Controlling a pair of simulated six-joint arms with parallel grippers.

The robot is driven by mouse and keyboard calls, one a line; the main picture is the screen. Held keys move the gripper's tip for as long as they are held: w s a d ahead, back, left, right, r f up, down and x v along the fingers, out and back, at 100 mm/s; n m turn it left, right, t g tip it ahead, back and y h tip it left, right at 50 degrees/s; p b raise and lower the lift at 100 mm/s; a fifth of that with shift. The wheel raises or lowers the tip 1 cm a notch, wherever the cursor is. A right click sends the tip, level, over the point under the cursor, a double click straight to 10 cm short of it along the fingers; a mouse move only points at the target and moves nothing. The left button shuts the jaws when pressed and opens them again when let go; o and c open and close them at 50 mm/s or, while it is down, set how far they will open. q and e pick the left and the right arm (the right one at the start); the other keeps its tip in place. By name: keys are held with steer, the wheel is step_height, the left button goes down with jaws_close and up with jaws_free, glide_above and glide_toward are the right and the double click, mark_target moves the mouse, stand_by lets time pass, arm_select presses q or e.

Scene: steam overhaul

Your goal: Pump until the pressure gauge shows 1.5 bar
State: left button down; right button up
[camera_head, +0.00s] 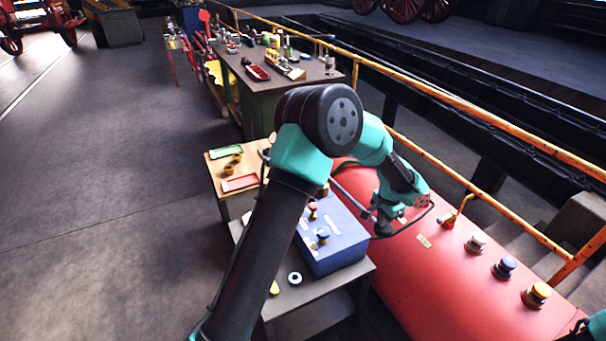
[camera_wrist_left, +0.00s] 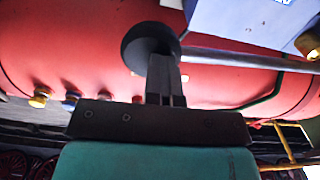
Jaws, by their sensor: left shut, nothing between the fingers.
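My left gripper (camera_head: 384,226) hangs over the near-left side of the red tank (camera_head: 430,275), beside the blue box. In the left wrist view its two dark fingers (camera_wrist_left: 165,62) are shut with nothing between them. There a round black knob (camera_wrist_left: 140,45) lies at the fingertips, by the end of a grey bar (camera_wrist_left: 245,60) that runs to the right across the tank. The fingers overlap the knob; I cannot tell whether they touch it. I cannot make out a pressure gauge dial or its reading.
The blue box (camera_head: 338,245) with small knobs stands on a grey table. An orange railing (camera_head: 500,132) runs behind. A small wooden table (camera_head: 215,165) holds trays. The floor at left is clear.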

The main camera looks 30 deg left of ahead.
arm_select(q)
steer(key=shift+a+f, duration=0.1)
steer(key=shift+f, duration=0.2)
steer(key=shift+r, duration=4.15)
step_height(320, 180, up, 5)
